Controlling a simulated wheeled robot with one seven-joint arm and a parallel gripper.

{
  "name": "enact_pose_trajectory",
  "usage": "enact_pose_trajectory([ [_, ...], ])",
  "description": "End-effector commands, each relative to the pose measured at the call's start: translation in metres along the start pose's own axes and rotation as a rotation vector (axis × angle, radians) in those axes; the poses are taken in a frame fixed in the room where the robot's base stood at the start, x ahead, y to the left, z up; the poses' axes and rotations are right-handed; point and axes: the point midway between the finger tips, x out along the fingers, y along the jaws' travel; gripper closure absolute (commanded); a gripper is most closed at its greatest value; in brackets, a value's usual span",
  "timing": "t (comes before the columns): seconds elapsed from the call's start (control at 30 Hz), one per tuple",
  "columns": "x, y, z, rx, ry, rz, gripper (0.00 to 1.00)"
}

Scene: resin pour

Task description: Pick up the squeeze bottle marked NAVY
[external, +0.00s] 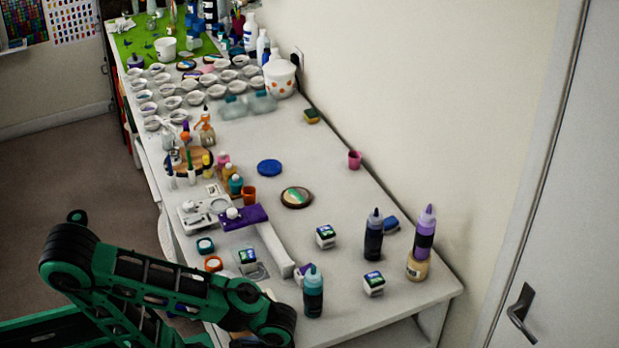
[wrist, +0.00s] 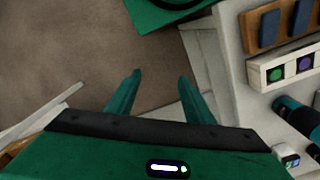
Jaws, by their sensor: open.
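A dark navy squeeze bottle (external: 374,237) stands upright toward the right end of the table in the external view. Its marking is too small to read. A teal squeeze bottle (external: 313,294) stands nearer the front edge, and a purple-topped bottle (external: 424,233) stands to the navy one's right. My gripper (wrist: 160,76) is open and empty in the wrist view, its two green fingers apart over the floor beside the table. In the external view the fingers cannot be made out. My arm is at the lower left, short of the navy bottle.
Small labelled cubes (external: 326,236) stand around the bottles, and a blue object (external: 391,224) lies just behind the navy one. A long white block (external: 275,249) lies left of them. Several cups and bottles crowd the table's far half. The wall (external: 400,100) runs along the right.

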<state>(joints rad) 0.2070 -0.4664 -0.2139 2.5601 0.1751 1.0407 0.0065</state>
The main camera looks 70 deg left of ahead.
Motion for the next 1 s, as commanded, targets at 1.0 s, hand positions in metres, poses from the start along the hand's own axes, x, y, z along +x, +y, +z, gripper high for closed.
enact_pose_trajectory([
  [1.0, -0.110, 0.006, 0.012, 0.001, 0.015, -0.007, 0.40],
])
